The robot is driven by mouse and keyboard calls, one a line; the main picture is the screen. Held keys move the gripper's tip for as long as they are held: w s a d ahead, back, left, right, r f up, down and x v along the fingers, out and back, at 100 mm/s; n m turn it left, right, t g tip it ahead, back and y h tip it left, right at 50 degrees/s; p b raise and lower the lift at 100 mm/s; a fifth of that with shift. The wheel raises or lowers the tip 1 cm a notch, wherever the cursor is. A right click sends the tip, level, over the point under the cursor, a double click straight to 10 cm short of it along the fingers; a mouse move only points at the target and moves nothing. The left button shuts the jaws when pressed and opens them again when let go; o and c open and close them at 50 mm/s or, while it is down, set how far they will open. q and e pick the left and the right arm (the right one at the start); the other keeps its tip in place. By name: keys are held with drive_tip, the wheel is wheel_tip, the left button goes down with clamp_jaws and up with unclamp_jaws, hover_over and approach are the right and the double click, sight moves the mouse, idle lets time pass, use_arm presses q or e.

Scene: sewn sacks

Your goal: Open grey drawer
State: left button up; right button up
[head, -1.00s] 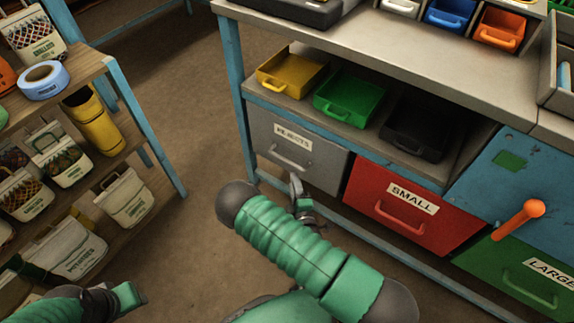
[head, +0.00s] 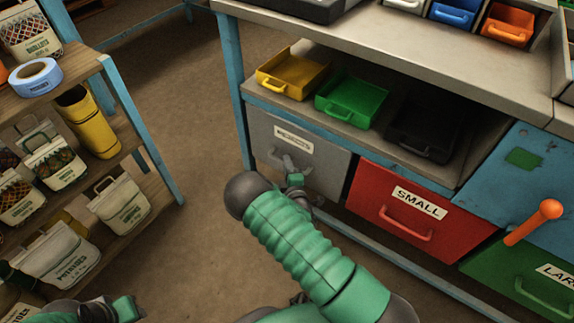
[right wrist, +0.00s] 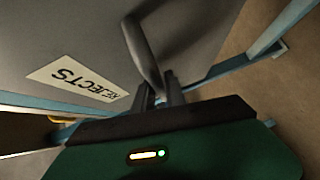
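The grey drawer (head: 325,171), labelled REJECTS, sits at the left end of the bench's lower row and looks closed. Its bar handle (head: 285,161) is on the front. My right gripper (head: 293,174) is at the handle, partly hidden behind my green forearm. In the right wrist view, the handle (right wrist: 146,55) runs down between the two dark fingers of my right gripper (right wrist: 160,94), which stand apart on either side of it. I cannot tell whether they touch it. My left gripper (head: 128,307) is low at the left; its fingers are unclear.
A red drawer (head: 375,205) labelled SMALL and a green drawer (head: 480,272) stand to the right. Yellow, green and black trays lie on the shelf above. A rack with sacks (head: 120,200) stands left; floor between is clear.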

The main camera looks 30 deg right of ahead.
clamp_jaws()
drive_tip(key=shift+s+f, duration=0.1)
drive_tip(key=shift+f, duration=0.05)
idle(0.9)
drive_tip(key=shift+a, duration=0.1)
